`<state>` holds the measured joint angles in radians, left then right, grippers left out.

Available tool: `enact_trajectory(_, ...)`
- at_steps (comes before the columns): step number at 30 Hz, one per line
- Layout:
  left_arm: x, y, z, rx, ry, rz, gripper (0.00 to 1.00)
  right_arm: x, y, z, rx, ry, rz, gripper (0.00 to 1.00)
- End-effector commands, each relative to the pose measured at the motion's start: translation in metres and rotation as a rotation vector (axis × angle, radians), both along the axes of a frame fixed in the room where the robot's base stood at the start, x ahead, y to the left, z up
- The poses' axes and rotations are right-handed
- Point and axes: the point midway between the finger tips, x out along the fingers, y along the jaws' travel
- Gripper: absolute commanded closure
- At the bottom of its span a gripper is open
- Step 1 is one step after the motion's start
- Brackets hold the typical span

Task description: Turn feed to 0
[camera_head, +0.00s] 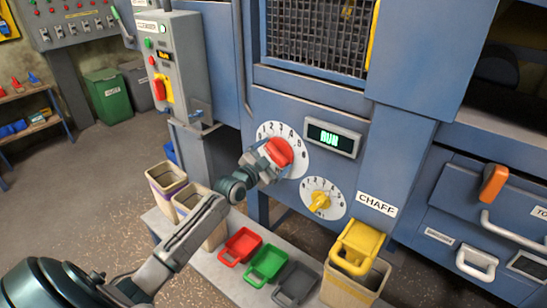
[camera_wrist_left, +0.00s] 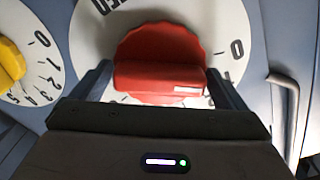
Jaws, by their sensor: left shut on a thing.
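The red feed knob (camera_head: 279,151) sits on a white numbered dial (camera_head: 298,133) on the blue machine front. My left gripper (camera_head: 268,157) is shut on the knob's raised bar. In the left wrist view the red knob (camera_wrist_left: 160,55) lies between the two fingers of my left gripper (camera_wrist_left: 155,80). The knob's bar runs roughly level there, with a pale mark near its right end. A 0 shows on the dial (camera_wrist_left: 232,30) at the upper right, apart from that mark. The knob and gripper hide part of the scale. My right gripper is not in view.
A yellow knob on a second dial (camera_head: 335,206) is close below right. A green RUN display (camera_head: 332,138) is at the upper right. Red, green and grey scoops lie on the bench (camera_head: 222,270) below.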

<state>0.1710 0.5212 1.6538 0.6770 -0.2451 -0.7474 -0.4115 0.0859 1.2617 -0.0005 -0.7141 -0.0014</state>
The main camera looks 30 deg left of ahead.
Motion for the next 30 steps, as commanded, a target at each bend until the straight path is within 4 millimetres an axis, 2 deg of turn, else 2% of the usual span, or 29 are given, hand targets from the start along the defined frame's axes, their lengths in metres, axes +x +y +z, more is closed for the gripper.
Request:
enact_trajectory(9,0.000,0.000,0.000,-0.307,0.025,0.001,0.28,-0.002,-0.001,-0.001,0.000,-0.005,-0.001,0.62)
enact_trajectory(14,0.000,0.000,-0.001,-0.358,0.029,0.001,0.28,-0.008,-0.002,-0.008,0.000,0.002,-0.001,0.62)
enact_trajectory(21,0.000,0.000,-0.001,-0.361,0.029,0.001,0.28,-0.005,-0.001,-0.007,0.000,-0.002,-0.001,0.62)
enact_trajectory(22,0.000,-0.001,-0.001,-0.361,0.029,0.001,0.04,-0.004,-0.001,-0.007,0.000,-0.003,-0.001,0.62)
enact_trajectory(23,0.000,-0.001,-0.001,-0.361,0.029,0.001,0.00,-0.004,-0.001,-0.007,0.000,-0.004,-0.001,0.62)
enact_trajectory(30,-0.001,0.000,-0.001,-0.359,0.029,0.001,0.00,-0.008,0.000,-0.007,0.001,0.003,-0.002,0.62)
